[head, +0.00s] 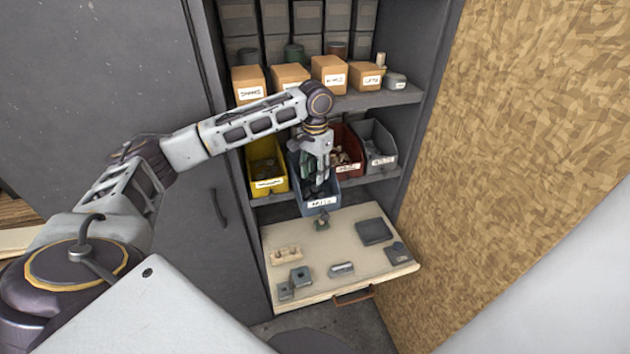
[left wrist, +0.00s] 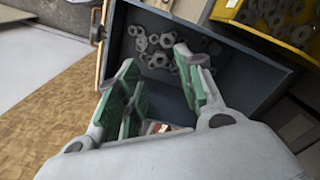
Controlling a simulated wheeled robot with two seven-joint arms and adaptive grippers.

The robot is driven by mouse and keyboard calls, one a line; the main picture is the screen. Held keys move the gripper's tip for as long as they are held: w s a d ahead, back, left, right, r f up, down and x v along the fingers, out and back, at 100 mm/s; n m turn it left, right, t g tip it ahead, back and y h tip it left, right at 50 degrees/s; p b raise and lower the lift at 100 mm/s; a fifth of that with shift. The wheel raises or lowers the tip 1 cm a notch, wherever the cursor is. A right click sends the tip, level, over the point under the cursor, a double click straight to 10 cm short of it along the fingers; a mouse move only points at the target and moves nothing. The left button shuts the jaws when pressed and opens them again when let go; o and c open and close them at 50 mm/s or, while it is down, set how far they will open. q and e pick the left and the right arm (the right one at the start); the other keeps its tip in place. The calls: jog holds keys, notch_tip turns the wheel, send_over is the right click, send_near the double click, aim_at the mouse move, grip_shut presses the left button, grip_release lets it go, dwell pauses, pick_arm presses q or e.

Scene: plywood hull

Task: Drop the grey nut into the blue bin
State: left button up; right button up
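The blue bin (head: 322,201) stands on the middle shelf between the yellow and red bins. In the left wrist view the blue bin (left wrist: 262,72) holds several grey nuts (left wrist: 155,48). My left gripper (head: 315,183) is at the mouth of the blue bin. In the left wrist view its green-padded fingers (left wrist: 157,72) are spread apart, with nothing visible held between them. I cannot tell which nut, if any, in the bin is the task's grey nut. My right gripper is not in view.
Yellow (head: 267,170), red (head: 347,150) and grey (head: 378,145) bins flank the blue one. Cardboard boxes (head: 328,75) stand on the shelf above. Below, a pull-out board (head: 335,295) carries a small dark greenish part (head: 321,223), grey blocks (head: 300,277) and a metal cylinder (head: 341,269).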

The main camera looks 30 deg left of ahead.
aim_at(315, 187)
pick_arm(q)
notch_tip(315, 187, up, 8)
jog(key=b, duration=0.1)
dwell(0.4)
dwell(0.8)
